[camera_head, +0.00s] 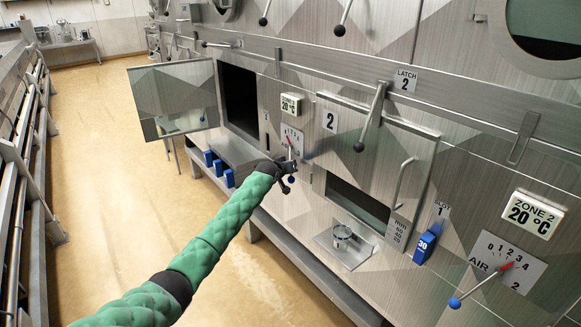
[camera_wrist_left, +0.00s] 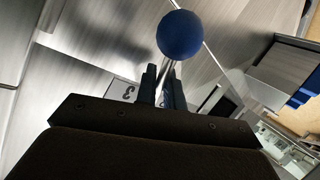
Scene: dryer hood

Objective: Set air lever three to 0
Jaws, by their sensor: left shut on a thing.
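Air lever three is a thin metal rod with a blue ball knob (camera_head: 291,180), below its white dial plate (camera_head: 292,138) with a red pointer in the head view. The pointer tilts up toward the upper left part of the scale; the exact number is too small to read. My left gripper (camera_head: 286,168), on the green-sleeved arm, is shut on the lever's rod just short of the knob. In the left wrist view, the rod passes between the two dark fingers (camera_wrist_left: 164,78), and the blue ball (camera_wrist_left: 180,34) sticks out beyond them. My right gripper is not in view.
An open door (camera_head: 172,100) stands left of the dial. Blue blocks (camera_head: 218,167) sit on a ledge below it. The air 2 dial (camera_head: 505,263) is at lower right. The floor at left is clear.

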